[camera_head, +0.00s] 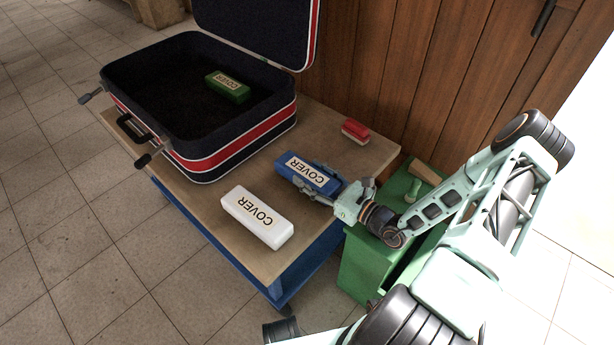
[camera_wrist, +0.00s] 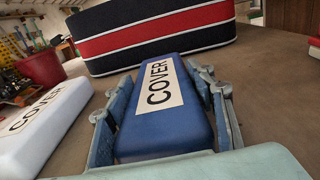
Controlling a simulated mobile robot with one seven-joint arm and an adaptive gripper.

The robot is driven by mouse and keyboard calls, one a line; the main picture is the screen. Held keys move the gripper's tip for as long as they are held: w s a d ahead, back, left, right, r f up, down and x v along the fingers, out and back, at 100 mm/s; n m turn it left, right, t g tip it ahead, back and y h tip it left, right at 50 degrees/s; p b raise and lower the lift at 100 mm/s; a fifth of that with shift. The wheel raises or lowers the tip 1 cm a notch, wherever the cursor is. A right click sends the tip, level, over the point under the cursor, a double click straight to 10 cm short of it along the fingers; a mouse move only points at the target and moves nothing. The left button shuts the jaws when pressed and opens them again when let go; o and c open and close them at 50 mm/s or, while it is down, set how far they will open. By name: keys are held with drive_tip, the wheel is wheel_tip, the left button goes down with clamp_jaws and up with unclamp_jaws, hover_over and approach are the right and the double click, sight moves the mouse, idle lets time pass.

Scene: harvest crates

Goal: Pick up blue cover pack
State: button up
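The blue cover pack (camera_head: 308,174) is a long blue block with a cream COVER label, near the table's right end. It also fills the middle of the wrist view (camera_wrist: 190,132). My gripper (camera_head: 316,182) is at the pack, with one finger along each long side. In the wrist view my gripper (camera_wrist: 165,125) has both fingers very close to the pack's sides. I cannot tell whether they press on it. The pack lies level, and its underside is hidden, so any gap to the table does not show.
A white cover pack (camera_head: 258,217) lies to the left on the wooden table (camera_head: 222,190). A red-and-white block (camera_head: 355,131) lies behind. An open suitcase (camera_head: 215,152) holds a green cover pack (camera_head: 227,87). A green crate (camera_head: 362,265) stands beside the table, under my arm.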

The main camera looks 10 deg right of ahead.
drive_tip(key=c, duration=0.7)
drive_tip(key=shift+r, duration=0.1)
